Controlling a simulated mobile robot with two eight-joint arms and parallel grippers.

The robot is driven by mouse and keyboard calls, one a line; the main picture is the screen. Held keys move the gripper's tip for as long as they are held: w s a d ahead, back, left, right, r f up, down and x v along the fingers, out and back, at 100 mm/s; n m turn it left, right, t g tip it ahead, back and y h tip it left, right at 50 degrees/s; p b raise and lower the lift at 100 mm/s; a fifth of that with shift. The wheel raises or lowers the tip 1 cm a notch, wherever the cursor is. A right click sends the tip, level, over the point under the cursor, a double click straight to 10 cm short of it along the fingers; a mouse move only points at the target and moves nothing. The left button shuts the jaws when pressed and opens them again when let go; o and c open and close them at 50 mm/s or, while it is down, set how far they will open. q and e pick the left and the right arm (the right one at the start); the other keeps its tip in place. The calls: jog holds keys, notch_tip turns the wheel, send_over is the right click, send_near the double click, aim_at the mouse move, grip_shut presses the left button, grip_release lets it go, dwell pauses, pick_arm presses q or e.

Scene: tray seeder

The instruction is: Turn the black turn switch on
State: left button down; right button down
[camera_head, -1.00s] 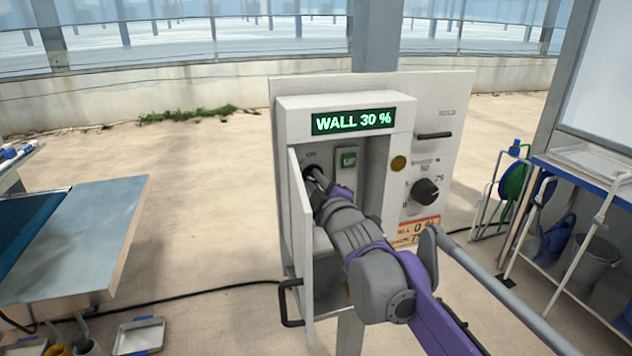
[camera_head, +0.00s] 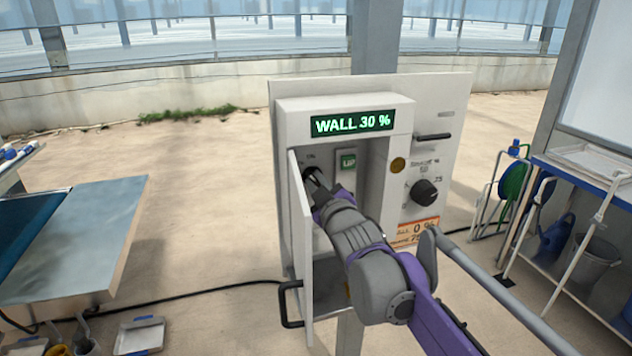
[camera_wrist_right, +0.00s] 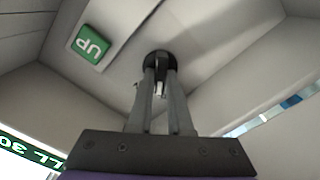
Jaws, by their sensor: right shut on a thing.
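The black turn switch (camera_wrist_right: 160,56) is a round dark knob on the back wall inside the open grey box. In the right wrist view my right gripper (camera_wrist_right: 160,72) has both fingers at the knob, shut on it. In the head view the right gripper (camera_head: 311,175) reaches into the box from the lower right, and its fingers mostly hide the switch (camera_head: 307,171). The marking on the switch and its exact angle cannot be read. My left gripper is not in view.
A green UP sign (camera_head: 347,162) sits right of the switch. The display (camera_head: 352,123) reads WALL 30 %. The box door (camera_head: 301,250) stands open at the left, close to my arm. A black dial (camera_head: 424,192) and a dark handle (camera_head: 433,136) are on the panel's right side.

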jog(key=m, duration=0.3)
jog(key=shift+d+m, duration=0.1)
jog(key=shift+m, duration=0.3)
jog(key=shift+m+b, duration=0.3)
jog(key=shift+m, duration=1.6)
jog(key=shift+r, duration=0.1)
jog(key=c, duration=0.8)
grip_release()
jog(key=shift+c, duration=0.2)
jog(key=shift+d, duration=0.1)
jog(key=v, duration=1)
jog(key=shift+s, duration=0.35)
jog(key=shift+d, duration=0.1)
